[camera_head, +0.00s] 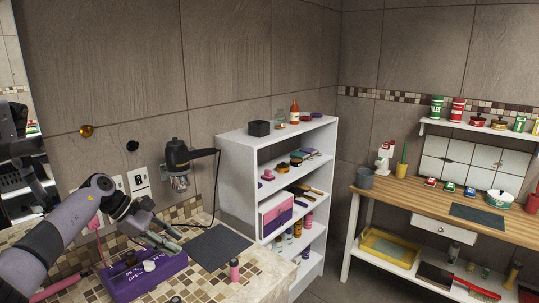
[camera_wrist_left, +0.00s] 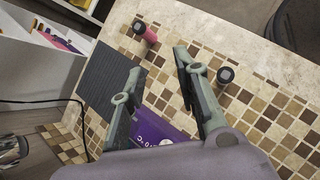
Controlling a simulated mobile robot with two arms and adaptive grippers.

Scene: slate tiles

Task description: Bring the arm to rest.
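My left arm comes in from the left in the head view, and its gripper (camera_head: 168,237) hangs above a purple box (camera_head: 145,278) on the tiled counter. In the left wrist view the gripper (camera_wrist_left: 155,70) has its two fingers spread apart with nothing between them. Part of the purple box (camera_wrist_left: 152,130) shows below the fingers. My right gripper is not in either view.
A dark mat (camera_head: 217,247) and a pink bottle (camera_head: 234,270) are on the counter (camera_head: 250,285). A white shelf unit (camera_head: 262,150) with several items stands to the right. A wooden workbench (camera_head: 430,212) is further right, with open floor between.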

